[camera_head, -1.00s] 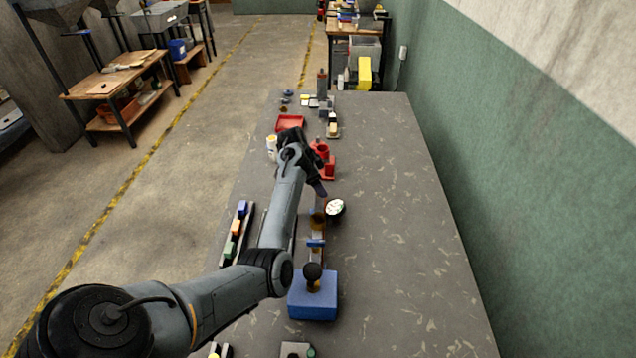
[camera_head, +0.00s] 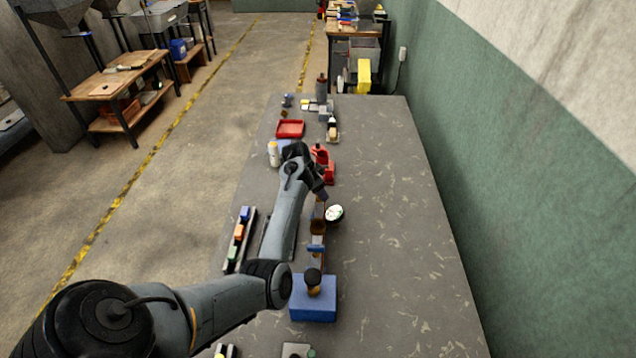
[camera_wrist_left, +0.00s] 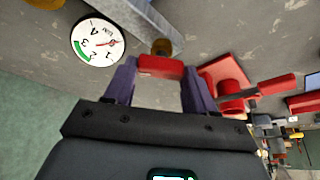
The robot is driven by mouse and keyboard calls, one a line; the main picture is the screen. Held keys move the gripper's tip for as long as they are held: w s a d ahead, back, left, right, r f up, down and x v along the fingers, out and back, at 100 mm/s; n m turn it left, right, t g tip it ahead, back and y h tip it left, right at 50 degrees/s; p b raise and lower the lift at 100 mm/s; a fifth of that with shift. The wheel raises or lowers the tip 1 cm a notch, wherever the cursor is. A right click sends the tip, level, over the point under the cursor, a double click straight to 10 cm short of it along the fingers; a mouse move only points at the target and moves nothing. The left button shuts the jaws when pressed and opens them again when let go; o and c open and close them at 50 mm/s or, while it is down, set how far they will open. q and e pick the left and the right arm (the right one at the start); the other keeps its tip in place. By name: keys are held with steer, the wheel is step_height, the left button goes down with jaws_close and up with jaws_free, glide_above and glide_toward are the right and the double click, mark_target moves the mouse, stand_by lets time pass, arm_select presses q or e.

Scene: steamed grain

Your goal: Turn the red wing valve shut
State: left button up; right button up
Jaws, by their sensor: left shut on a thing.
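The red wing valve handle (camera_wrist_left: 161,67) shows as a short red bar between my left fingers in the left wrist view. My left gripper (camera_wrist_left: 160,80) is shut on it, one purple finger at each end. In the head view the left gripper (camera_head: 322,194) is over the pipe line (camera_head: 317,240), and the hand hides the handle. A round white gauge (camera_head: 334,213) is just right of the fingers. It also shows in the left wrist view (camera_wrist_left: 97,42), with a red needle and a green band.
A blue block (camera_head: 313,300) with a dark knob stands at the near end of the line. A red fixture (camera_head: 328,172) is just beyond the hand, and a red tray (camera_head: 290,129) lies farther back. The table's right side is clear.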

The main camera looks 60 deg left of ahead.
arm_select(q)
steer(key=n+p, duration=0.2)
steer(key=n+y+p, duration=0.1)
steer(key=n+p, duration=0.1)
steer(key=p, duration=0.1)
steer(key=n+y+p, duration=0.1)
steer(key=n+p, duration=0.1)
steer(key=shift+d+r+g, duration=0.2)
steer(key=shift+r+g, duration=0.1)
steer(key=shift+g, duration=0.1)
steer(key=n+y+p, duration=0.1)
steer(key=n+p, duration=0.1)
steer(key=n, duration=0.1)
steer(key=shift+w+f+g+p, duration=0.1)
steer(key=shift+f+g+p, duration=0.05)
steer(key=shift+g+p, duration=0.2)
steer(key=shift+n+g+y+p, duration=0.25)
steer(key=shift+n+y+p, duration=0.15)
steer(key=shift+n, duration=0.6)
steer(key=shift+f, duration=0.15)
steer(key=o, duration=1)
steer(key=shift+o, duration=0.2)
steer(key=shift+d, duration=0.1)
steer(key=p+v, duration=0.2)
steer(key=v, duration=0.8)
steer(key=shift+r, duration=0.4)
steer(key=shift+d, duration=0.1)
